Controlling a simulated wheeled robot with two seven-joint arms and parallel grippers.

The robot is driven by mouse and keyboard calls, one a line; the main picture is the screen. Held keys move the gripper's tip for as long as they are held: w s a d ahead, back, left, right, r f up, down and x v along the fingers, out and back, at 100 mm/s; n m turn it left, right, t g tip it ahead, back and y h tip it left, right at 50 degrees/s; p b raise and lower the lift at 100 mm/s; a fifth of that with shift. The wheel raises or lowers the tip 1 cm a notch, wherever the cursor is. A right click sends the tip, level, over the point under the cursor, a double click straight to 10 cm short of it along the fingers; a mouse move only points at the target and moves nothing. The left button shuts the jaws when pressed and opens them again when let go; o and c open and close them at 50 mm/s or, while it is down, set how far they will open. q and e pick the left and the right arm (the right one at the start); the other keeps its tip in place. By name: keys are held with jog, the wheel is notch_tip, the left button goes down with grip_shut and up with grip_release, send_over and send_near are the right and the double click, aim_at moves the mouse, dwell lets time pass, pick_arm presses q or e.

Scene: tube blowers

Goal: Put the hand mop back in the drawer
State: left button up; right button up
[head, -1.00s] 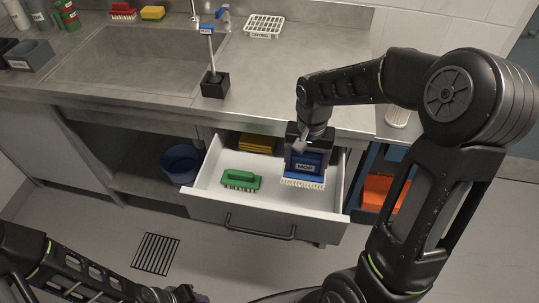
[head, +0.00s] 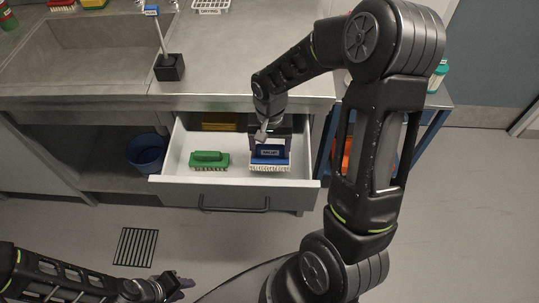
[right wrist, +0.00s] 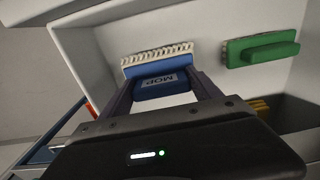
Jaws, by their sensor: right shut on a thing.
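The hand mop (head: 270,155) is a blue block with a white fringe and a label; it also shows in the right wrist view (right wrist: 158,75), where the label reads MOP. My right gripper (head: 270,140) is shut on it, inside the open drawer (head: 235,189) at the right side. I cannot tell whether the fringe touches the drawer floor. My left gripper (head: 178,287) is low at the front, away from the drawer; its fingers are too small and dark to read.
A green brush (head: 209,159) lies in the drawer to the left of the mop, and a yellow item (head: 219,121) is at the back. A black stand with a pole (head: 169,67) is on the counter (head: 230,75). A blue bucket (head: 146,153) stands left of the drawer.

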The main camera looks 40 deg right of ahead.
aim_at(270, 156)
jog(key=shift+f, duration=1.85)
jog(key=shift+f, duration=0.1)
jog(key=shift+f, duration=0.2)
jog(key=o, duration=1.4)
jog(key=shift+r, duration=0.1)
jog(key=shift+o, duration=0.2)
jog(key=shift+r, duration=0.1)
notch_tip(270, 156, up, 12)
jog(key=shift+r, duration=0.1)
